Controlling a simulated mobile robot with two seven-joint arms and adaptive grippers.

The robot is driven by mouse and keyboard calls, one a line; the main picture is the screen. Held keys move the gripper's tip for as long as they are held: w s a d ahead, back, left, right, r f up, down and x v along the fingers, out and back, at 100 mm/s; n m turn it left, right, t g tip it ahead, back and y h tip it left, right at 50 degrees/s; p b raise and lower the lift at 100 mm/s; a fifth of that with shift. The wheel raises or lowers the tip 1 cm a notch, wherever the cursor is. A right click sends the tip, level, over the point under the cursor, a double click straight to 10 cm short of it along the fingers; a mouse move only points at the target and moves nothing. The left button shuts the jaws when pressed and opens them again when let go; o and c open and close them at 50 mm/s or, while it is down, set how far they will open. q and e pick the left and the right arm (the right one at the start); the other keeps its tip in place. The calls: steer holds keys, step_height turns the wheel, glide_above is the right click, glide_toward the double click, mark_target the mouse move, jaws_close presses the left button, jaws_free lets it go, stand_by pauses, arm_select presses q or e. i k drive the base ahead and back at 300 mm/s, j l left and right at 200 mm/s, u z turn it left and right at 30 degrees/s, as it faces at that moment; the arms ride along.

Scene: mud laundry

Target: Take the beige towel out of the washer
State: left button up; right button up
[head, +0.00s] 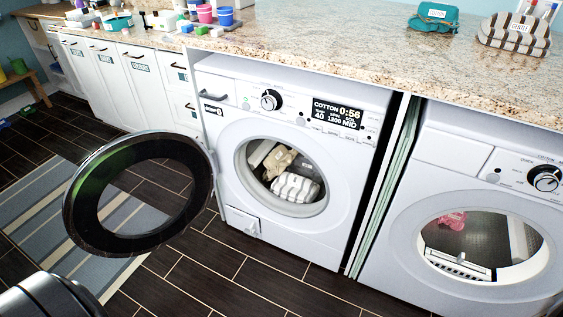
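The washer (222,140) stands under the counter in the middle of the head view. Its round door (84,190) is swung wide open to the left. Inside the drum, the beige towel (279,161) lies crumpled at the upper left of the opening. A white and grey striped cloth (295,187) lies below it and to its right, close against it. The back of the drum is dark, so I cannot tell what else is in there. Neither of my grippers is in view.
A second machine (400,262) stands at right, with a pink item (453,220) visible inside. The granite counter (330,55) above holds pouches at right and cups at left. A striped rug (50,222) lies on the dark floor, partly behind the open door.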

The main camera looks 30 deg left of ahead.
mark_target(276, 163)
steer(key=u, duration=0.7)
